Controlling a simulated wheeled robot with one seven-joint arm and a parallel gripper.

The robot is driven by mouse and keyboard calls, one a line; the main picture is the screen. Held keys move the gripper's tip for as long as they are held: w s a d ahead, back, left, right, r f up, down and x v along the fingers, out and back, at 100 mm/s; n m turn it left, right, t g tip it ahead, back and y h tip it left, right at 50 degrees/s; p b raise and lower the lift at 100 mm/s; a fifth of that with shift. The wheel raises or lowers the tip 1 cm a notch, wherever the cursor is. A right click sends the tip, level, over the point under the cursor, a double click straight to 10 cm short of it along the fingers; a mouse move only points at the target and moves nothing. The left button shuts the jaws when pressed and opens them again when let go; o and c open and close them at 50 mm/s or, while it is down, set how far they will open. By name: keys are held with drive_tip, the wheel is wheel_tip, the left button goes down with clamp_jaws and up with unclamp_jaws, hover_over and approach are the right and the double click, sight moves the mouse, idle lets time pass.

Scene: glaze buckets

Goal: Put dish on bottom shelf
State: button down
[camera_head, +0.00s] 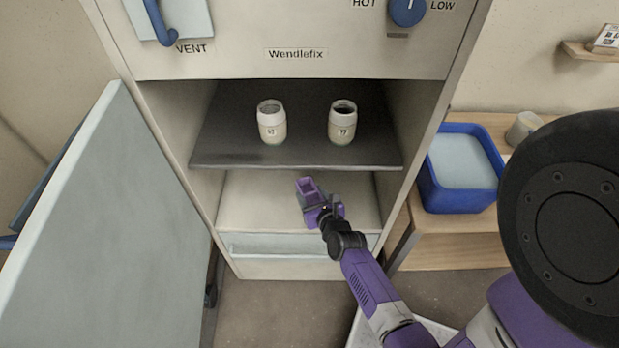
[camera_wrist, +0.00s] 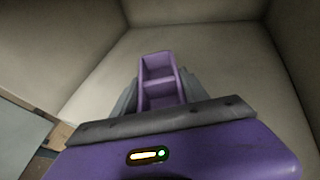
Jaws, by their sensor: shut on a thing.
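A purple dish (camera_head: 306,186) with a divider across its inside is held by my gripper (camera_head: 322,203). In the wrist view the dish (camera_wrist: 157,68) stands out beyond the gripper's edge, and the gripper (camera_wrist: 158,105) is shut on its near end. The bottom shelf (camera_head: 255,195) is the pale floor of the open cabinet, under the dark upper shelf (camera_head: 230,150). The dish is inside the lower compartment, over that pale floor. I cannot tell whether it touches the floor. The near part of the dish is hidden by the gripper.
Two white jars (camera_head: 271,128) (camera_head: 342,127) stand on the dark shelf above my gripper. The cabinet door (camera_head: 105,220) is open at the left. A blue tub (camera_head: 462,168) sits on a wooden bench at the right. The pale floor is clear around the dish.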

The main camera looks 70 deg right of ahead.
drive_tip(key=w+d+b, duration=0.1)
drive_tip(key=d, duration=0.2)
drive_tip(key=w+d+f+b, duration=0.1)
drive_tip(key=w+d+b, duration=0.1)
drive_tip(key=d, duration=0.2)
drive_tip(key=w+d+f+b, duration=0.1)
drive_tip(key=d, duration=0.2)
drive_tip(key=shift+w+d, duration=0.25)
drive_tip(key=shift+d, duration=0.05)
wheel_tip(320, 180, down, 5)
drive_tip(key=b, duration=0.4)
drive_tip(key=shift+d, duration=0.2)
drive_tip(key=shift+b, duration=0.35)
drive_tip(key=c, duration=0.6)
unclamp_jaws()
drive_tip(key=shift+f, duration=0.1)
